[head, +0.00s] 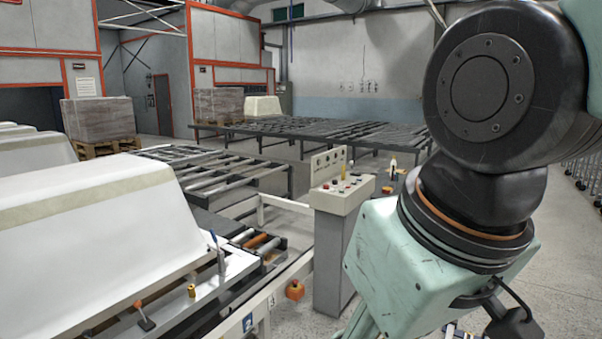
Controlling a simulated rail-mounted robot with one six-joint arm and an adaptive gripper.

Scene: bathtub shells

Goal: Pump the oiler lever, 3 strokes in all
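Two levers stand at the front edge of the near conveyor bed; I cannot tell for sure which is the oiler's. One has a dark blue handle (214,239) and stands nearly upright, leaning slightly left. The other is a short lever with an orange knob (139,304), tilted on a dark base. A small brass fitting (191,290) sits between them. My gripper is out of view; only my arm's large joints show at the right, apart from both levers.
A large white tub shell (85,230) lies behind the levers. A control console (340,190) with buttons stands between the conveyor and my arm. Roller tables (330,132) fill the back.

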